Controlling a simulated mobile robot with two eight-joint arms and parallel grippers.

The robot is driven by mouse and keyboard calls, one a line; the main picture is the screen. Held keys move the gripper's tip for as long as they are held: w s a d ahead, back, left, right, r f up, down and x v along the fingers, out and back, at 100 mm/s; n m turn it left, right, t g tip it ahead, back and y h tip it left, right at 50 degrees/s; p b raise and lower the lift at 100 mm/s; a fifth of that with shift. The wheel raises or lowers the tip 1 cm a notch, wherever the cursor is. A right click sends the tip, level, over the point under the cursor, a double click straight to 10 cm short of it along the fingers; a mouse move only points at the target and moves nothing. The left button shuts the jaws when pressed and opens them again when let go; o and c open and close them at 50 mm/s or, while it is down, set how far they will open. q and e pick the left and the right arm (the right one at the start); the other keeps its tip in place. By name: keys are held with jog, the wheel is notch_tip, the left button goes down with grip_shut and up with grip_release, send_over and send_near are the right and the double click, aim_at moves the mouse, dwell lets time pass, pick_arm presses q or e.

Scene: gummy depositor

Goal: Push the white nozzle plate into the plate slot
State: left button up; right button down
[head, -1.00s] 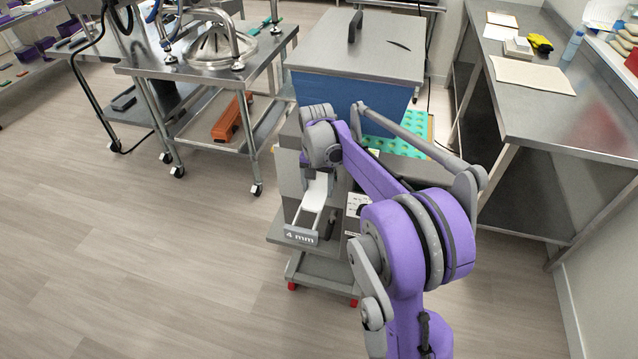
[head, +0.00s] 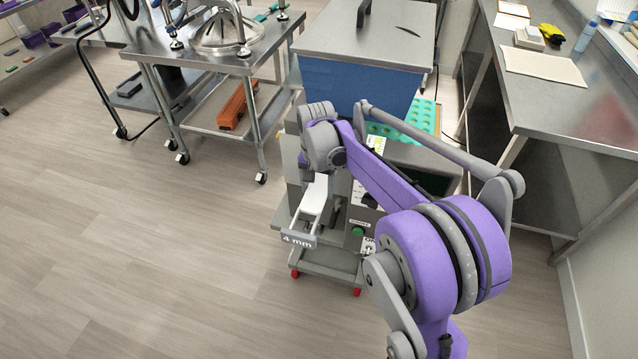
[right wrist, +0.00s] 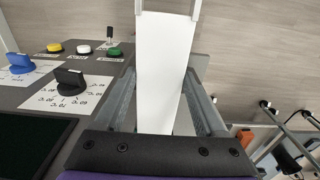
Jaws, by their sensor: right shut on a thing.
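The white nozzle plate (head: 318,196) is a long flat strip at the front of the grey depositor. Its near end has a frame with a "4 mm" label (head: 298,239), sticking out toward me. In the right wrist view the plate (right wrist: 165,70) runs up the middle between two grey side pieces. My right gripper (head: 321,178) is at the plate, below the purple arm's wrist, shut on it; its fingers are mostly hidden in the head view. How far the plate sits in the slot is hidden. My left gripper is not in view.
The depositor's panel has a green button (head: 357,232); the right wrist view shows a blue knob (right wrist: 20,63) and a black knob (right wrist: 70,80). A blue bin (head: 355,90) stands behind, a steel cart (head: 215,60) left, a steel bench (head: 545,85) right. Floor at front left is clear.

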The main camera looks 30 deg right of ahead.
aim_at(310, 210)
jog(key=shift+s+a, duration=1.15)
jog(key=shift+a, duration=0.2)
jog(key=shift+s+a, duration=1.1)
jog(key=shift+a, duration=0.2)
jog(key=shift+w+d, duration=0.1)
jog(key=shift+d, duration=0.05)
jog(key=shift+w+d, duration=1.35)
jog(key=shift+d, duration=0.25)
jog(key=shift+w+d, duration=1.35)
jog(key=shift+d, duration=0.2)
jog(key=shift+w+d+r+p, duration=0.1)
jog(key=shift+w+d+p, duration=0.15)
jog(key=shift+w+d, duration=1)
jog(key=shift+w+d+p, duration=0.2)
jog(key=shift+w+d, duration=0.8)
jog(key=shift+d, duration=0.4)
jog(key=shift+s+a, duration=0.1)
jog(key=shift+a, duration=0.05)
